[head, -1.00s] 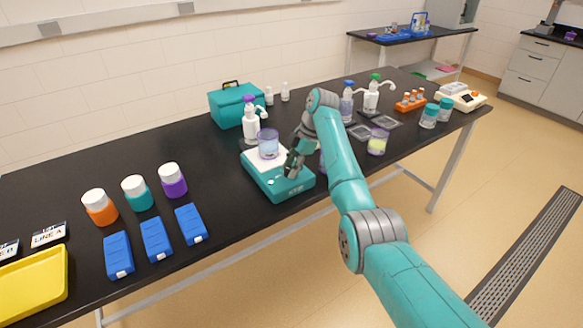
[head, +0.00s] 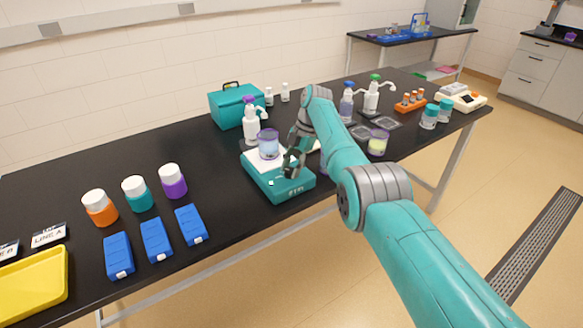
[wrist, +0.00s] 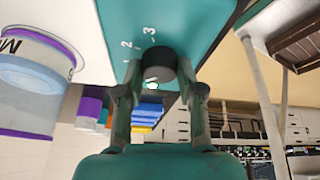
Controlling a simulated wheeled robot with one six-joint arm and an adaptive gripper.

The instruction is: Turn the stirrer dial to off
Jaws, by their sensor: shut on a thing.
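The teal stirrer (head: 268,186) with a white top stands near the front edge of the black bench. A clear beaker of bluish liquid (head: 268,145) stands on its top; the beaker also shows at the left of the wrist view (wrist: 35,85). In the wrist view the black round dial (wrist: 158,62) sits on the teal face beside white numbers, with 2 and 3 readable. My gripper (head: 288,172) is at the stirrer's front, and in the wrist view its two fingers (wrist: 158,85) are shut on the dial. The dial's pointer mark is not clear.
Blue boxes (head: 156,240) and several lidded jars (head: 137,195) stand to the left. A spray bottle (head: 346,105) and a beaker of yellowish liquid (head: 377,145) stand to the right. The bench between the boxes and stirrer is clear.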

